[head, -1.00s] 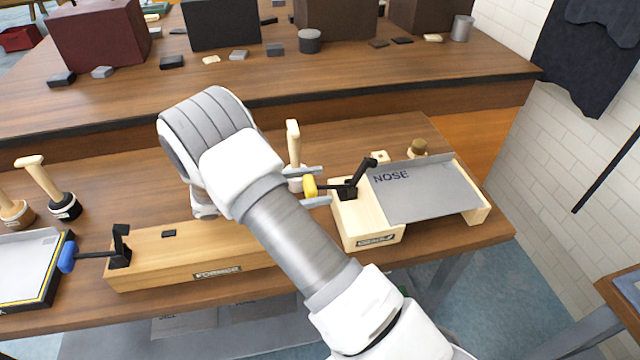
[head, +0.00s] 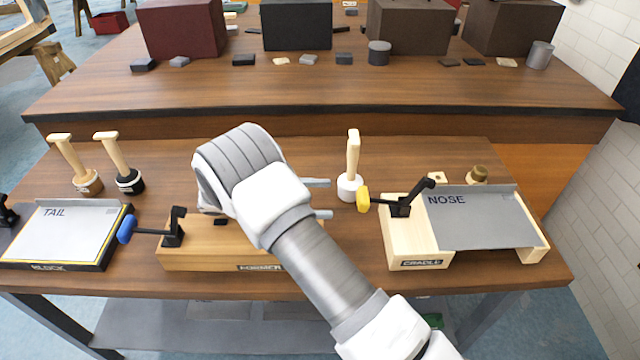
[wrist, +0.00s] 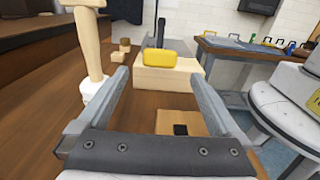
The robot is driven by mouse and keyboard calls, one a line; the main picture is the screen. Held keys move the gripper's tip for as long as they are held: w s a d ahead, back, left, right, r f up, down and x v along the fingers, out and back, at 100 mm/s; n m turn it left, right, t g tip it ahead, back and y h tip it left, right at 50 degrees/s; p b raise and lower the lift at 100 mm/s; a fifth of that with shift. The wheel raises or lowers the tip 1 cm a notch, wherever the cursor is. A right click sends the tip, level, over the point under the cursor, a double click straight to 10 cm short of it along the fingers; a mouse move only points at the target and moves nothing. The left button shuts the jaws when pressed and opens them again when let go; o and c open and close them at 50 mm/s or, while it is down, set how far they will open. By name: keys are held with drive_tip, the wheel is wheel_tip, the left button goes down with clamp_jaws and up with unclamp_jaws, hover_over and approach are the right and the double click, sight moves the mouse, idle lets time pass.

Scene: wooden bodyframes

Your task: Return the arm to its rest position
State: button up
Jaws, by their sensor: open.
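My arm reaches up from the lower right of the head view, over the wooden former block (head: 200,257). My gripper (head: 328,198) points right, with two grey fingers apart and nothing between them. In the wrist view the open gripper (wrist: 158,95) faces the yellow clamp handle (wrist: 168,57) of the cradle, which is ahead of it and apart from the fingers. The cradle (head: 415,240) with its grey NOSE sheet (head: 480,220) stands to the right. A white-based mallet (head: 350,185) stands upright just beyond the fingers.
A rear bench (head: 300,90) carries dark boxes and small pieces.

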drive_tip(key=s+d+r+m+g+y+p, duration=0.1)
drive_tip(key=s+d+r+m+y, duration=0.3)
drive_tip(key=r, duration=0.3)
drive_tip(key=s+d+r+m+g+y+p, duration=0.1)
drive_tip(key=s+d+r+m+y+p, duration=0.15)
drive_tip(key=d+r+y, duration=0.4)
drive_tip(key=s+d+r+m+t+y+p, duration=0.3)
drive_tip(key=s+r+m+t+y, duration=0.4)
drive_tip(key=s+r+m, duration=0.4)
drive_tip(key=s+r, duration=0.1)
drive_tip(key=s, duration=0.3)
drive_tip(key=shift+s+t, duration=0.2)
drive_tip(key=shift+t, duration=0.1)
drive_tip(key=shift+d+m, duration=0.2)
drive_tip(key=shift+m, duration=0.15)
idle(1.2)
